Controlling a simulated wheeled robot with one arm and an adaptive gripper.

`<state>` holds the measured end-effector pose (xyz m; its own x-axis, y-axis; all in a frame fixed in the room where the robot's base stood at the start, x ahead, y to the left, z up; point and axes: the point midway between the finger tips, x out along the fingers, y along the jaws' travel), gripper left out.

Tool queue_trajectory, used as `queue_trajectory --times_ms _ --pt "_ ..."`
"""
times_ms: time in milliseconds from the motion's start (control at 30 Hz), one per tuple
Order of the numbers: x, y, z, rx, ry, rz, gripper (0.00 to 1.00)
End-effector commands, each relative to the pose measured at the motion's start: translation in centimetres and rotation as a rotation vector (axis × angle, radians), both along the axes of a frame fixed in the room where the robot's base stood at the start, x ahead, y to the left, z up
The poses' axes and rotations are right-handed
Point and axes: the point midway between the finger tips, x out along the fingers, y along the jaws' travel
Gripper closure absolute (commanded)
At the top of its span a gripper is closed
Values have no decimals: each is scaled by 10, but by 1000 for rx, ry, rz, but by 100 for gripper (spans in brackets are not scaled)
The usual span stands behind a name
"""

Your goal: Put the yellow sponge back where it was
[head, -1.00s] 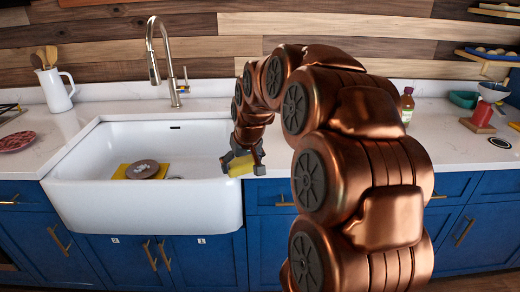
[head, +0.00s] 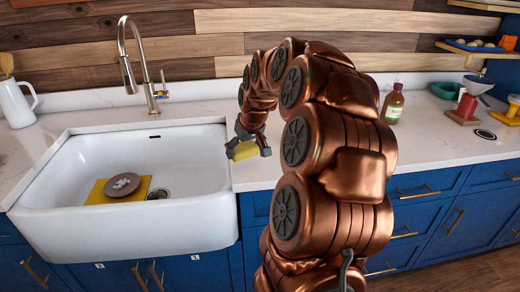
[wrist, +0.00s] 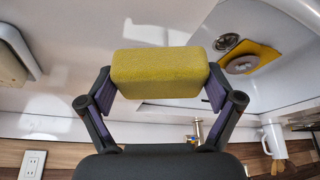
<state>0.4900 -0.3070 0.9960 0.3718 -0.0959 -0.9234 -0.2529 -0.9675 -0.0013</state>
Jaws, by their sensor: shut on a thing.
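The yellow sponge (head: 246,149) is a small block held between the fingers of my gripper (head: 249,142). In the wrist view the sponge (wrist: 160,73) spans the gap between both fingertips of my gripper (wrist: 161,84). My gripper is shut on it, above the counter close to the right rim of the white sink (head: 218,185). I cannot tell how high above the counter it is.
A brown round dish (head: 123,186) lies on a yellow mat (head: 97,193) in the sink. The faucet (head: 139,58) stands behind it, a white pitcher (head: 17,102) to the left. Counter (head: 440,140) between is largely clear.

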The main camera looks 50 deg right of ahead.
Motion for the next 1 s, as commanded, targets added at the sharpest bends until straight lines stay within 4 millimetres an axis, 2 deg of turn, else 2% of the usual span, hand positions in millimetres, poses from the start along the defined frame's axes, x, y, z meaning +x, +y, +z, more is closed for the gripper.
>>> queue_trajectory --times_ms 33,200,333,567,833,1000 --pt "-1 -12 1 2 0 -6 42" --pt "-3 -45 -4 2 1 -5 42" --pt "-4 -61 -5 1 -1 -4 42" --pt "-5 -67 -11 2 2 -1 42" --pt "-6 -65 -41 5 6 -1 42" --pt "-5 -66 -43 2 3 -1 42"
